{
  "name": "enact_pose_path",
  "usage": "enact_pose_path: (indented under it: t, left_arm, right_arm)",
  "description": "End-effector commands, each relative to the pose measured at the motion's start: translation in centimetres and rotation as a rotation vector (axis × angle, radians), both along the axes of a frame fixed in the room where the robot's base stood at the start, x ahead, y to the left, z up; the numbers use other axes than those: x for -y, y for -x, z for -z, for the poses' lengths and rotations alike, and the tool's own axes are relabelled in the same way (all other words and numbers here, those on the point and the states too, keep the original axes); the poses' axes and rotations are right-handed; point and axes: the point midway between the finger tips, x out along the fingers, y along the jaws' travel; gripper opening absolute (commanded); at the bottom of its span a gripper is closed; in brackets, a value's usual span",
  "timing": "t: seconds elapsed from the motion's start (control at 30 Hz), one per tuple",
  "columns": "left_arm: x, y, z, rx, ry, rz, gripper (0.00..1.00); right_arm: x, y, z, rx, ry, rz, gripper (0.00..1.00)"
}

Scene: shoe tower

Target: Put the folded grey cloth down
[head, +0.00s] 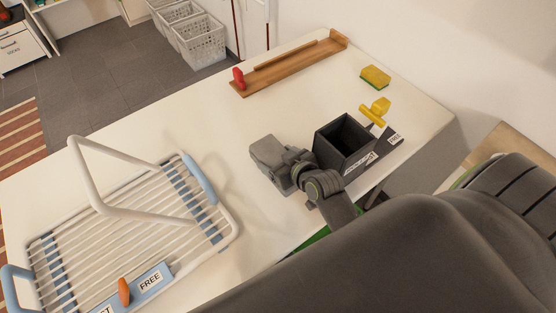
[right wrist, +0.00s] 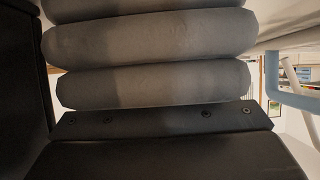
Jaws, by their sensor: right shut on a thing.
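My right gripper (head: 272,155) hangs over the white table in the head view, left of the open black box, and is shut on the cloth. In the head view I cannot clearly tell the cloth from the grey gripper, nor whether it touches the table. My left gripper is not in view.
The open black box (head: 320,147) stands beside my right gripper. A yellow tool (head: 374,113) and a sponge (head: 375,76) lie behind it. A white and blue drying rack (head: 128,222) occupies the left. A wooden board (head: 290,68) lies at the back. The table between is bare.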

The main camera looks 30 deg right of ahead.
Motion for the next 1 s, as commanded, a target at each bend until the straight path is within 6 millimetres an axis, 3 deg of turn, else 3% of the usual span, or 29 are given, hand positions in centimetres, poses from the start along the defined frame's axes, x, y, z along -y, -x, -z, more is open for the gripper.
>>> enact_pose_path:
  t: [0.1,0.47,0.5,0.63,1.0]
  left_arm:
    - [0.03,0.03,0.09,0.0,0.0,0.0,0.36]
    - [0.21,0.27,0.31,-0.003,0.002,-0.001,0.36]
    - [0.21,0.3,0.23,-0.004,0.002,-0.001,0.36]
    - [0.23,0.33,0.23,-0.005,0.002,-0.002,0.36]
    - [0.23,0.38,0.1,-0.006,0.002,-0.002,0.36]
  right_arm:
    - [-0.02,0.0,0.88,0.002,-0.002,0.001,0.51]
    - [-0.02,-0.01,1.26,0.002,-0.001,0.0,0.51]
    - [-0.02,0.0,1.19,0.001,-0.001,0.0,0.82]
    - [-0.02,0.0,1.16,0.001,-0.001,0.0,0.99]
    - [0.03,0.18,0.78,0.001,-0.001,0.0,0.99]
